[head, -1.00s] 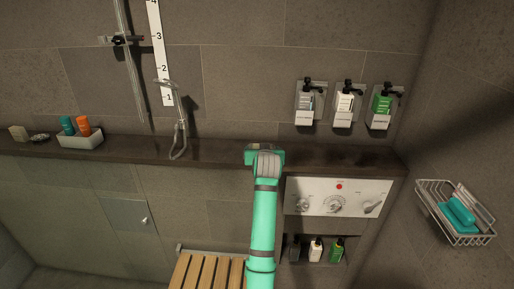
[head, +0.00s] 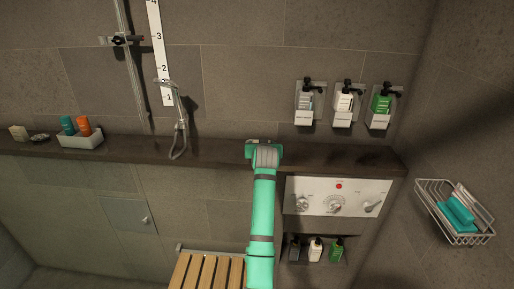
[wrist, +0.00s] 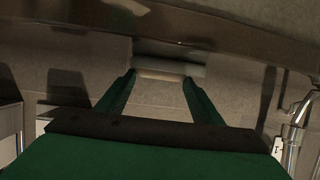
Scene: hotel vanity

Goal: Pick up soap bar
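My gripper (head: 264,148) is at the long dark ledge in the middle of the head view, seen from behind. In the wrist view my gripper (wrist: 158,80) has its two green fingers spread apart. A pale, bar-like thing (wrist: 168,72) shows beyond and between the fingertips; I cannot tell whether it is a soap bar or whether the fingers touch it. In the head view my arm hides that spot. A teal bar (head: 460,210) lies in the wire basket (head: 482,238) at the right. A beige block (head: 18,132) sits on the ledge's far left.
The dark ledge (head: 215,152) runs along the wall. A white tray (head: 82,141) with teal and orange bottles and a hand shower (head: 178,140) are left of my arm. Dispensers (head: 344,103) hang above right. A control panel (head: 338,197) and slatted bench (head: 207,272) are below.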

